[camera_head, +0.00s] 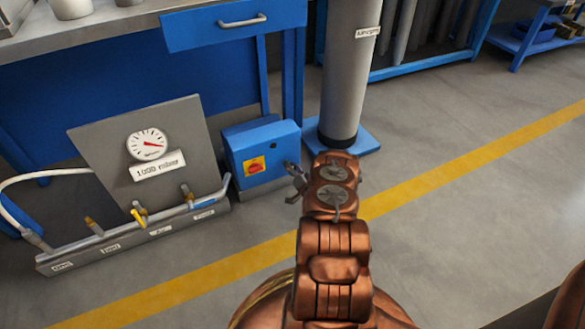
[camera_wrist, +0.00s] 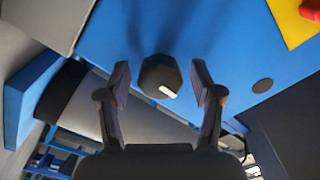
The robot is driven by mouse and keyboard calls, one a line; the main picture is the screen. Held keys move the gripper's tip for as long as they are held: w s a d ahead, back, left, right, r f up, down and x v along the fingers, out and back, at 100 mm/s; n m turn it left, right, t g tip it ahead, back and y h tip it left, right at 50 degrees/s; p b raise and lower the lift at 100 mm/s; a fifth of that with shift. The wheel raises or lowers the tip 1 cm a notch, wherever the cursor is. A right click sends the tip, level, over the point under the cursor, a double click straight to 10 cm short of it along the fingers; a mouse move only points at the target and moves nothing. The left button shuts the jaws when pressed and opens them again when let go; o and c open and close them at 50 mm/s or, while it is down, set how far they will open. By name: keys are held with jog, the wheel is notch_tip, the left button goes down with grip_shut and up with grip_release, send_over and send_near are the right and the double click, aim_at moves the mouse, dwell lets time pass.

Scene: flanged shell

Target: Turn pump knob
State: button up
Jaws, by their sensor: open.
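A black pump knob (camera_wrist: 157,72) with a white pointer mark sits on a face of the blue pump box (camera_wrist: 215,60). In the wrist view the knob lies between the fingertips of my gripper (camera_wrist: 161,80), which is open. A gap shows on each side of the knob, and the pointer mark angles to the lower right. In the head view the blue box (camera_head: 235,150) stands on the floor with a yellow and red label. My gripper (camera_head: 297,180) is at its right side, and the knob is hidden there.
A grey panel (camera_head: 100,150) with a round gauge and a valve pipe (camera_head: 110,233) with a yellow handle stand left of the box. A grey cylinder (camera_head: 345,70) on a blue base stands behind my arm. A blue workbench (camera_head: 235,25) is behind. Floor at right is clear.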

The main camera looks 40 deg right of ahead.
jog(key=v, duration=1.2)
jog(key=shift+w, duration=0.1)
dwell(0.4)
